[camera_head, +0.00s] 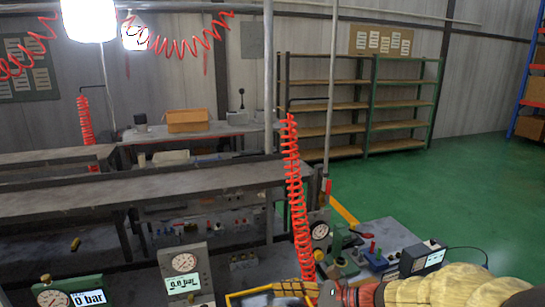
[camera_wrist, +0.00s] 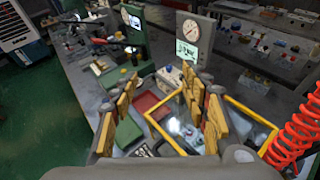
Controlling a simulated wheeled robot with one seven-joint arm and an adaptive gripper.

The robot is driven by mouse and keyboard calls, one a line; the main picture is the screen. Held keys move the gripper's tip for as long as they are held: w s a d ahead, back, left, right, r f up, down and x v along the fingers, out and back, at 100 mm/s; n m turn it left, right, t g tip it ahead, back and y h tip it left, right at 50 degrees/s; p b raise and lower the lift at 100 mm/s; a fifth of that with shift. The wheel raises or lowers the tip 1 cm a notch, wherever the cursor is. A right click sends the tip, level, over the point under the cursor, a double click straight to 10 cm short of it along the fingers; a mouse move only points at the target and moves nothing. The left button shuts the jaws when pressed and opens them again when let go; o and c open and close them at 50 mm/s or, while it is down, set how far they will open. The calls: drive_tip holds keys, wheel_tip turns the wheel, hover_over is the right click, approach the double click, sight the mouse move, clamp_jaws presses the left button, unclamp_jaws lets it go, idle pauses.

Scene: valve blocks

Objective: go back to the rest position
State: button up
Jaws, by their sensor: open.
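My gripper is at the bottom of the head view, with its yellow finger pads (camera_head: 292,288) over a yellow-edged tray (camera_head: 238,300). In the wrist view my gripper (camera_wrist: 163,100) has its yellow-padded fingers wide apart, with nothing held between them. Below and between the fingers lie the yellow-framed tray (camera_wrist: 252,115) and a dark red surface (camera_wrist: 158,106). A grey gauge block (camera_wrist: 188,42) with a dial and lit display stands just beyond the fingers. It also shows in the head view (camera_head: 184,262). My padded arm sleeve fills the bottom right of the head view.
A green gauge block (camera_head: 68,293) reading 0 bar stands at the bottom left. A coiled red hose (camera_head: 297,190) hangs close to my gripper. Green and blue fixtures and a small meter (camera_head: 423,258) stand on the right bench. Green floor (camera_head: 450,180) is clear beyond.

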drive_tip(key=s+d+n+g+h+b, duration=0.1)
drive_tip(key=s+d+n+h, duration=0.15)
drive_tip(key=s+n, duration=0.45)
drive_tip(key=s+d+n+g+h, duration=0.1)
drive_tip(key=s+n+g+h, duration=0.15)
drive_tip(key=s+n, duration=0.4)
drive_tip(key=s+d+r+n+t+h, duration=0.1)
drive_tip(key=s+d+n+t+h, duration=0.1)
drive_tip(key=s+d+n+h, duration=0.2)
drive_tip(key=s+d+n+t+h+b, duration=0.1)
drive_tip(key=s+d+n+h, duration=0.3)
drive_tip(key=d, duration=0.5)
drive_tip(key=shift+s+d+r+n+t+b, duration=0.3)
drive_tip(key=shift+s+d+r+n+t, duration=0.1)
drive_tip(key=shift+s+n+t, duration=0.2)
